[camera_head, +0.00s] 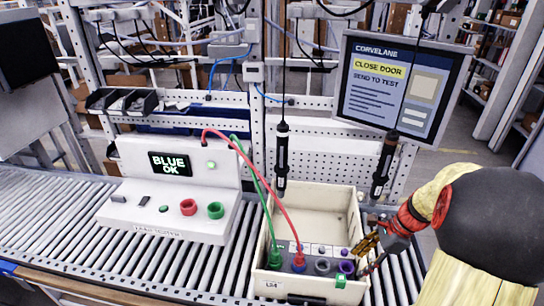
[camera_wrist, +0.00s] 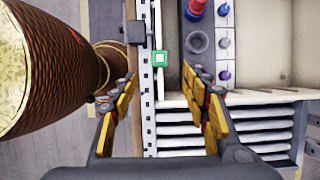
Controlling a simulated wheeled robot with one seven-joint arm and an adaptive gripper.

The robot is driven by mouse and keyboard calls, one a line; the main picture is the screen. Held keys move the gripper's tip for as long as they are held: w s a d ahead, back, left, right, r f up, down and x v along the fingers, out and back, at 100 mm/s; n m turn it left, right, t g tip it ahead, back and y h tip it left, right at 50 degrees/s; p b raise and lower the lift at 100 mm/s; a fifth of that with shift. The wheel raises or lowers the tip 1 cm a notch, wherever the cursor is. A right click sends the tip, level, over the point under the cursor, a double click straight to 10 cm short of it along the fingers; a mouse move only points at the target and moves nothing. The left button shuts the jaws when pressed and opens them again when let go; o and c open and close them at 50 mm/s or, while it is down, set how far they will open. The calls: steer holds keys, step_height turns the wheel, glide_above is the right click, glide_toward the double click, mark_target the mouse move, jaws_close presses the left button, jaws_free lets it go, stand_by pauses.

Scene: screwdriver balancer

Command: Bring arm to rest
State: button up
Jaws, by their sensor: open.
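My gripper (camera_head: 363,257) is at the front right corner of the cream box in the head view, empty. In the wrist view its two yellow-padded fingers (camera_wrist: 160,85) stand apart over the box's edge, with nothing between them but a green square and the rail behind. My arm reaches in from the right of the head view. The cream box (camera_head: 341,210) sits on the rollers, its top open. A red plug (camera_head: 298,262) and a green plug (camera_head: 274,258) stand in its front panel.
A tester (camera_head: 180,190) reading "BLUE OK" stands left, its red and green leads arching into the box. Two black screwdrivers (camera_head: 282,160) (camera_head: 385,165) hang over the box's back. A monitor (camera_head: 397,84) reads "CLOSE DOOR, SEND TO TEST". Rollers (camera_head: 60,215) at left are clear.

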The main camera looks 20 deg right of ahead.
steer(key=s+a+r+n+t+h+b, duration=0.1)
steer(key=a+r+n, duration=0.3)
steer(key=a+n, duration=0.4)
steer(key=s+a+r+n+t+h+b, duration=0.1)
steer(key=s+a+r+n+b, duration=0.1)
steer(key=a+r+n, duration=0.3)
steer(key=s+a+r+n+t+h+b, duration=0.1)
steer(key=a+r+n, duration=0.3)
steer(key=a+n, duration=0.7)
steer(key=s+a+b, duration=0.1)
steer(key=a, duration=0.1)
steer(key=shift+a+r+h+b, duration=0.25)
steer(key=shift+a+h+b, duration=0.1)
steer(key=shift+h+b, duration=0.05)
steer(key=shift+s, duration=0.1)
